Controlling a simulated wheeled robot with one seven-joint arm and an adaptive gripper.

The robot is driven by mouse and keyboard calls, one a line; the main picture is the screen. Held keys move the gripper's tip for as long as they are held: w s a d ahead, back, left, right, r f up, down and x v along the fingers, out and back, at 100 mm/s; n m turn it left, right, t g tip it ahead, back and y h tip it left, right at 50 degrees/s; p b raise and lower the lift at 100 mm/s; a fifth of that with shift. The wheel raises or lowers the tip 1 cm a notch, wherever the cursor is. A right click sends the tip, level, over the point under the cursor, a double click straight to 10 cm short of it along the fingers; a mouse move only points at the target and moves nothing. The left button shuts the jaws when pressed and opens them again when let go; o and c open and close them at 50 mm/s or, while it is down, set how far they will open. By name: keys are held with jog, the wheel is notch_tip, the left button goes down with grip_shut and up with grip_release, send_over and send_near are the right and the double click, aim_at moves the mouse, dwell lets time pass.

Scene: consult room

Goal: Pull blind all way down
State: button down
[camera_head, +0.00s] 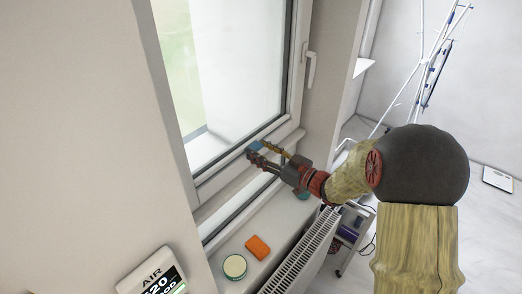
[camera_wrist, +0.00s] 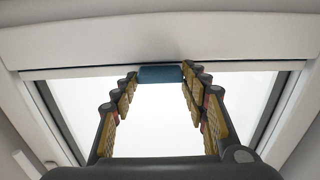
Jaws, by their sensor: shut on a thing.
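The blue pull tab (camera_head: 255,147) of the blind is low on the window, close to the bottom bar of the frame. In the wrist view the blue tab (camera_wrist: 160,74) sits between the tips of my gripper (camera_wrist: 159,78), against a thin pale rail (camera_wrist: 85,71). My gripper (camera_head: 257,153) is shut on the tab, with a finger on each side. The arm reaches in from the right. The pane (camera_head: 235,60) looks white and pale green; I cannot tell clearly where the blind's cloth lies.
The sill below holds an orange block (camera_head: 258,247) and a round green-rimmed tin (camera_head: 235,267). An air monitor (camera_head: 155,278) is at the lower left. A radiator (camera_head: 300,258) runs under the sill. A window handle (camera_head: 310,65) sticks out on the right frame. A white stand (camera_head: 420,75) is behind.

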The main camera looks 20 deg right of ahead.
jog(key=shift+f, duration=0.25)
jog(key=c, duration=1.1)
grip_release()
jog(key=shift+f, duration=0.1)
jog(key=shift+o, duration=0.7)
jog(key=shift+s+d, duration=0.25)
jog(key=shift+s, duration=0.05)
jog(key=v, duration=1.1)
jog(key=shift+s, duration=0.15)
jog(key=shift+d, duration=0.1)
